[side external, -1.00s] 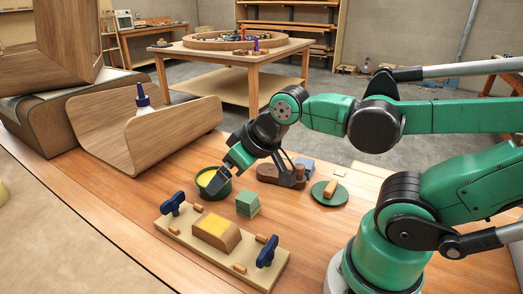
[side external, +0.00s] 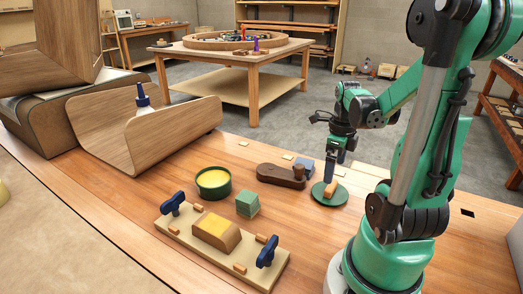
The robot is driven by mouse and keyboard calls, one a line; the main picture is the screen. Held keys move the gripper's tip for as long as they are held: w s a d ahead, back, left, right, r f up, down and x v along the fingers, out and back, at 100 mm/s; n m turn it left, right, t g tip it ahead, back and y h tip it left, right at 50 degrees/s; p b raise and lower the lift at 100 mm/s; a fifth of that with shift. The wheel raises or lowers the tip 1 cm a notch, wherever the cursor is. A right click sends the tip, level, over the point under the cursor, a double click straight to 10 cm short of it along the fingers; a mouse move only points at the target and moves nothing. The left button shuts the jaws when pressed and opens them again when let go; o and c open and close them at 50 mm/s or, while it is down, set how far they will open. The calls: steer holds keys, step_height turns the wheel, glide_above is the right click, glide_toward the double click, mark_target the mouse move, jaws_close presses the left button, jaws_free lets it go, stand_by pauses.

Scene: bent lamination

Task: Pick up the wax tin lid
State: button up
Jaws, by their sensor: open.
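The wax tin lid (side external: 321,199) is a flat green disc lying on the bench right of centre. A small tan wooden block (side external: 338,189) sits on its top. My gripper (side external: 329,180) points down over the lid's back left part, its fingertips close beside the block. The fingers are open; whether they touch the lid or the block I cannot tell. The open round green wax tin (side external: 213,191), with yellow wax inside, stands to the left.
A dark wooden plane (side external: 281,177) and a blue-grey block (side external: 303,167) are just left of my gripper. Green stacked blocks (side external: 247,204) and a clamping board (side external: 178,229) lie in front. A bent wood panel (side external: 150,140) with a glue bottle (side external: 143,103) is at left.

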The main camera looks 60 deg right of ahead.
mark_target(332, 185)
steer(key=shift+f, duration=2.75)
steer(key=c, duration=1.2)
